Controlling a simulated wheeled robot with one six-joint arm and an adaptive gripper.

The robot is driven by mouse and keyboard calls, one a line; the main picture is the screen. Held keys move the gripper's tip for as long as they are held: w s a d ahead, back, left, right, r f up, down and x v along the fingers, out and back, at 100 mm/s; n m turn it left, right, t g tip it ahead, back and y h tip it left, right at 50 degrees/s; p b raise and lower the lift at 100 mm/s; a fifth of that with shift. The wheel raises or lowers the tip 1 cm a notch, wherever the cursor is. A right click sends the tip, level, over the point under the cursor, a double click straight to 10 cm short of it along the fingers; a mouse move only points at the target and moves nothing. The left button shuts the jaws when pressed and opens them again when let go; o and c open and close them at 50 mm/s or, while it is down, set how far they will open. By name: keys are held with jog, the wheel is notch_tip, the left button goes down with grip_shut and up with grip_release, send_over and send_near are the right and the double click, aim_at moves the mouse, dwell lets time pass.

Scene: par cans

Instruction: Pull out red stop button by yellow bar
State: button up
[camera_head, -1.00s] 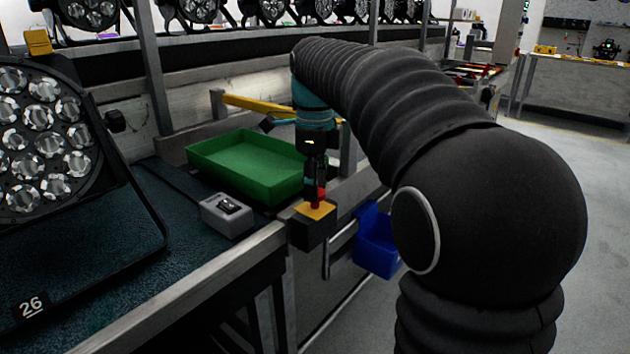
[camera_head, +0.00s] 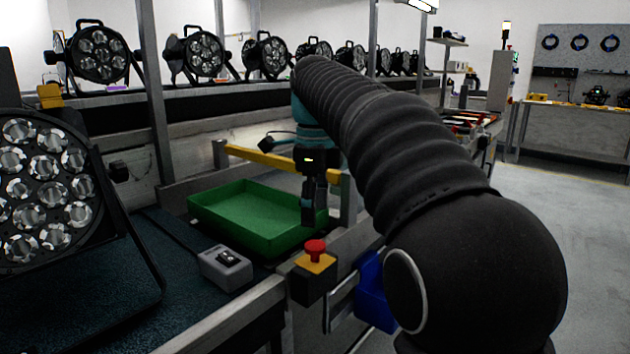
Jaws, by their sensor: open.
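The red stop button (camera_head: 316,250) sits upright on a yellow-topped black box (camera_head: 314,283) fixed at the bench's front rail. Nothing touches it. My gripper (camera_head: 308,218) points down, open and empty, above and just behind the button, in front of the tray's right end. The gap between its fingers is hard to make out from this side.
The green tray (camera_head: 222,230) looks empty. A grey switch box (camera_head: 226,268) lies left of the button. A blue bin (camera_head: 374,300) hangs right of it, partly behind my arm. A large par can (camera_head: 45,190) stands at the left.

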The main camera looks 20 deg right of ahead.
aim_at(315, 243)
jog(key=shift+r, duration=3)
